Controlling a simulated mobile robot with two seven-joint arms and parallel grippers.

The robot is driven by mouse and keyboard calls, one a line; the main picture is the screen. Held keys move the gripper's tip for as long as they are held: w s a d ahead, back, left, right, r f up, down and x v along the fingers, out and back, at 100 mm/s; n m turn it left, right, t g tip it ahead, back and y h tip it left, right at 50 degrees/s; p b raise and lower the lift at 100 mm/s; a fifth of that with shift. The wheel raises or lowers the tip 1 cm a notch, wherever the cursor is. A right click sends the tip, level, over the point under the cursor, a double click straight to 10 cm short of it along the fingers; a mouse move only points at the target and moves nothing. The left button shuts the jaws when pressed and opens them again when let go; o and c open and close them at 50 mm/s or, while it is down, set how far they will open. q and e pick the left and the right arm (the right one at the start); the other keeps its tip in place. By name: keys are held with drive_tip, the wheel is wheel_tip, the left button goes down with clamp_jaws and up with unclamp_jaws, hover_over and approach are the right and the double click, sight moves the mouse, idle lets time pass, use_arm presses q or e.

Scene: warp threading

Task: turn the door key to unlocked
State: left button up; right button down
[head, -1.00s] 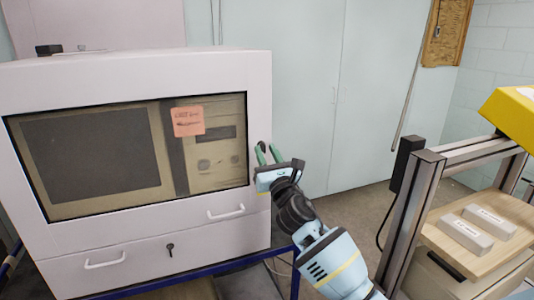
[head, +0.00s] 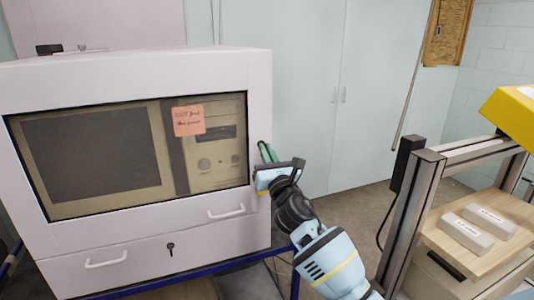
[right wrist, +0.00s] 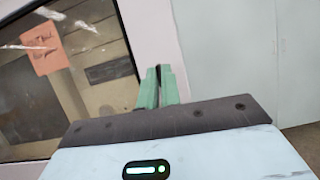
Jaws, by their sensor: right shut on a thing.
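The white cabinet (head: 150,70) has a glass-fronted door on the left. My right gripper (head: 266,150) is at the right edge of its front, level with the window's lower part. In the right wrist view, my right gripper's green fingers (right wrist: 158,85) are shut on the door key (right wrist: 158,70). Only a small dark part of the key shows between the fingertips, so I cannot tell which way it is turned. Another key (head: 170,248) sits in the drawer front below, away from the gripper. My left gripper is not in view.
White handles are on the door (head: 226,212) and drawer (head: 106,259). An orange note (head: 188,121) is on the window. A metal-framed stand (head: 410,220) with a wooden shelf and two grey boxes stands at right. Open floor lies between it and the cabinet.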

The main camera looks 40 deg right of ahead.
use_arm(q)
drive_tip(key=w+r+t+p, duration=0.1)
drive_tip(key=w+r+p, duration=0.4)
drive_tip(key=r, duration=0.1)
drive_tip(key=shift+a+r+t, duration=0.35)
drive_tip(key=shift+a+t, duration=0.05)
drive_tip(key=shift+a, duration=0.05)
use_arm(e)
drive_tip(key=shift+w+a+r+m+g+h, duration=0.15)
drive_tip(key=shift+m+g+h, duration=0.85)
drive_tip(key=shift+m, duration=2.6)
drive_tip(key=shift+s+a+r+m+g+h, duration=0.1)
drive_tip(key=shift+m+g+h, duration=0.9)
drive_tip(key=shift+m, duration=2.6)
drive_tip(key=shift+w+a+r+m+g+h, duration=0.15)
drive_tip(key=shift+m+g+h, duration=0.25)
drive_tip(key=shift+m+g, duration=2.2)
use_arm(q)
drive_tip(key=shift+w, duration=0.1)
use_arm(e)
drive_tip(key=shift+s+d+m+t, duration=0.1)
drive_tip(key=shift+m+t, duration=0.9)
drive_tip(key=shift+m, duration=0.1)
drive_tip(key=c, duration=1.6)
unclamp_jaws()
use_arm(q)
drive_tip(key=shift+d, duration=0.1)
use_arm(e)
drive_tip(key=shift+f, duration=0.1)
